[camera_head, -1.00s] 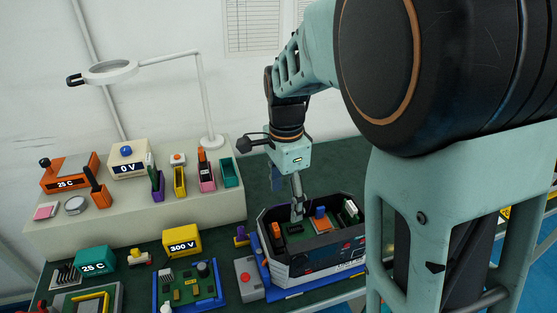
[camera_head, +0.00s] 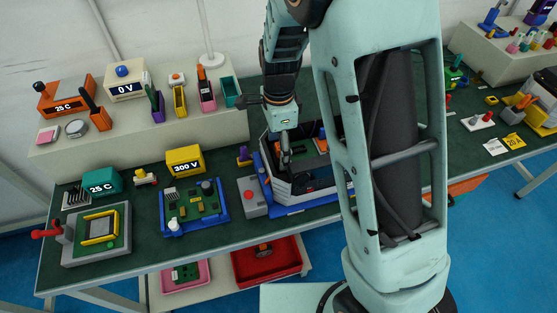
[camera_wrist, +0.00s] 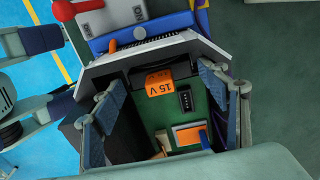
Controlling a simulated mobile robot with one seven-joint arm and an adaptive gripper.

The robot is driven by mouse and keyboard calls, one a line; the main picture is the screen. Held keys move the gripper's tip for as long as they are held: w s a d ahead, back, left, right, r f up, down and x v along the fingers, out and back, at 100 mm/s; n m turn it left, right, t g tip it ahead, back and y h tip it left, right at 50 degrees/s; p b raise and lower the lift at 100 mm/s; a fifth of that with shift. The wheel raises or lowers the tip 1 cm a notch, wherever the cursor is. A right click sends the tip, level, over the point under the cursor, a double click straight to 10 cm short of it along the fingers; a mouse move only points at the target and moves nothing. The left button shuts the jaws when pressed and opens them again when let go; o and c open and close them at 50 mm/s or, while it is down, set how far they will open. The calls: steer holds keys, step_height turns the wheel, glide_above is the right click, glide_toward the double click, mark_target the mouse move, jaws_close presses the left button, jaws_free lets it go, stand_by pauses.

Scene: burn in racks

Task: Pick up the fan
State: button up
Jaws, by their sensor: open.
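My gripper (camera_head: 285,160) points down into the open grey case (camera_head: 298,188) on the green table. In the wrist view its two fingers (camera_wrist: 162,85) are spread apart with nothing between them, over the case's green board. An orange block marked 15 V (camera_wrist: 159,82), a black connector (camera_wrist: 186,100) and an orange and blue part (camera_wrist: 190,135) sit inside the case. I cannot clearly make out a fan. A small dark part with an orange middle (camera_head: 264,250) lies in a red tray under the table; I cannot tell whether it is the fan. My arm hides the case's right side.
A red tray (camera_head: 295,268) and a pink tray (camera_head: 158,289) stand on the shelf below. A blue-framed board (camera_head: 222,208) and a grey fixture (camera_head: 124,250) are left of the case. A raised shelf (camera_head: 135,140) holds meters and bins. Papers (camera_head: 495,147) lie at right.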

steer(key=shift+f, duration=0.4)
steer(key=shift+c, duration=0.3)
steer(key=c, duration=1.3)
steer(key=shift+o, duration=0.2)
steer(key=shift+r, duration=0.1)
step_height(320, 180, up, 18)
